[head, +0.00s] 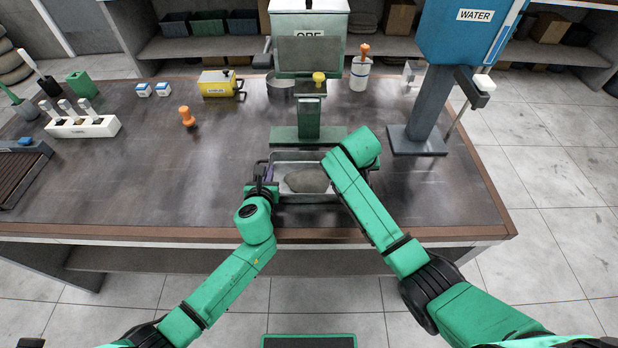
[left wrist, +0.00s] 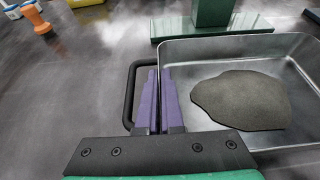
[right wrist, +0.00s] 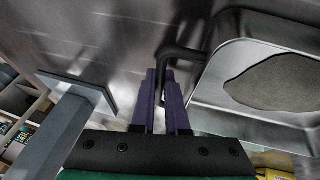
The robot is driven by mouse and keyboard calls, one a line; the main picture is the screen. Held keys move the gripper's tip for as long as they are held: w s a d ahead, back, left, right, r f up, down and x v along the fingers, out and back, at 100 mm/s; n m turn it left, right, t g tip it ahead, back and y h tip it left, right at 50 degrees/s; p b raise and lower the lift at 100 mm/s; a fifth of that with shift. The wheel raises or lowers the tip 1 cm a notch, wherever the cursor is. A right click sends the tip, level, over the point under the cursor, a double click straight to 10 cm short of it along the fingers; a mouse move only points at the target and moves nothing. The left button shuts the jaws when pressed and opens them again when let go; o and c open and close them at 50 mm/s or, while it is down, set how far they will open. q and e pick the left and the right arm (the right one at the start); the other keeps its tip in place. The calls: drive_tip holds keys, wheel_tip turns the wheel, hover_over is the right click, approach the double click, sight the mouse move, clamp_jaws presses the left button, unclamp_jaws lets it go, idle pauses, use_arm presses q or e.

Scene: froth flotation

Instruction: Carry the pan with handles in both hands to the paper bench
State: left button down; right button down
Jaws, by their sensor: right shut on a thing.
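The pan (head: 287,200) is a shallow metal tray with a dark loop handle at each end. It sits at the middle front of the dark bench and holds a grey-brown patch of material (left wrist: 240,100). My left gripper (left wrist: 160,72) is at the pan's left handle (left wrist: 128,95), its fingers close together between the handle's outer bar and the pan wall; whether they grip is unclear. My right gripper (right wrist: 159,72) is shut on the right handle (right wrist: 182,52). My right arm hides that end in the head view. I cannot identify the paper bench.
A green stand (head: 309,120) is just behind the pan. A blue WATER tank on a grey post (head: 432,105) stands to the right. An orange-topped object (head: 187,117) and a white rack (head: 85,127) are to the left. Floor is clear right of the bench.

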idle(0.9)
